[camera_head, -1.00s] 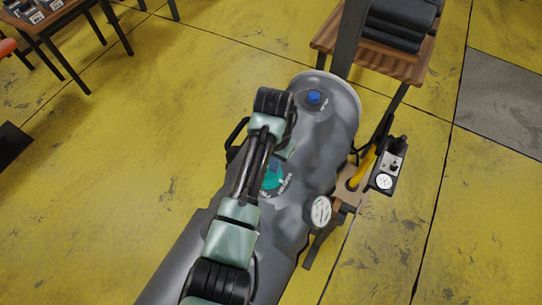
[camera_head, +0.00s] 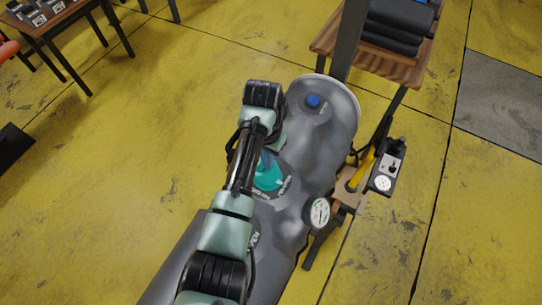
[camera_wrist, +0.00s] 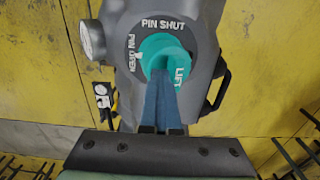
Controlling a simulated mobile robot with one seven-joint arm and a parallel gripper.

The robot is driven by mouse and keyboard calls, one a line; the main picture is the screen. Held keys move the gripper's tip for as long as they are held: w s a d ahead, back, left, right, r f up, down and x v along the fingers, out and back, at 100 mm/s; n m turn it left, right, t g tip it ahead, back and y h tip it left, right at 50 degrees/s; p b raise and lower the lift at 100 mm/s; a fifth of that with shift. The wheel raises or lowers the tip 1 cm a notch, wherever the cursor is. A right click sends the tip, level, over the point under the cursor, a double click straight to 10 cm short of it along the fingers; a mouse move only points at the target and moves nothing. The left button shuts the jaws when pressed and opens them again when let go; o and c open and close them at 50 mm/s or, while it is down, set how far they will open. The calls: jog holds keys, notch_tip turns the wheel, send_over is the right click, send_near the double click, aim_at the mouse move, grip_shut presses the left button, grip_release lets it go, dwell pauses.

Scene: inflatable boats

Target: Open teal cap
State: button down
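The teal cap (camera_head: 268,178) sits on top of the grey inflatable boat tube (camera_head: 316,150). In the wrist view the round teal cap (camera_wrist: 165,52) has a raised middle and a part marked LIFT on its right. A grey ring around it reads PIN SHUT at the top and PIN OPEN at the left. My gripper (camera_wrist: 164,78) reaches the cap with its blue fingers close together, no gap visible between them. The fingertips overlap the cap's middle; whether they touch or hold it is hidden. In the head view the fingertips (camera_head: 267,158) are at the cap's upper edge.
A blue valve cap (camera_head: 313,101) lies farther up the tube. A round white gauge (camera_head: 318,212) is on the tube's right side, beside a stand with a yellow-handled tool and small meter (camera_head: 385,182). A wooden table (camera_head: 328,42) stands behind.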

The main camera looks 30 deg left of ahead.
jog(key=shift+s+a+f, duration=0.2)
jog(key=shift+a, duration=0.25)
jog(key=shift+s+a+f, duration=0.15)
jog(key=shift+a, duration=0.25)
jog(key=p, duration=0.1)
jog(key=d+r+p, duration=0.1)
jog(key=p, duration=0.1)
jog(key=shift+w+d+r, duration=0.25)
jog(key=shift+s+d+r+p, duration=0.1)
jog(key=shift+d+r+p, duration=0.65)
jog(key=shift+d+p, duration=0.2)
jog(key=d+r+p, duration=0.1)
jog(key=d+p, duration=0.1)
jog(key=shift+d+r+p, duration=0.3)
jog(key=shift+r+p, duration=0.05)
jog(key=shift+r, duration=0.05)
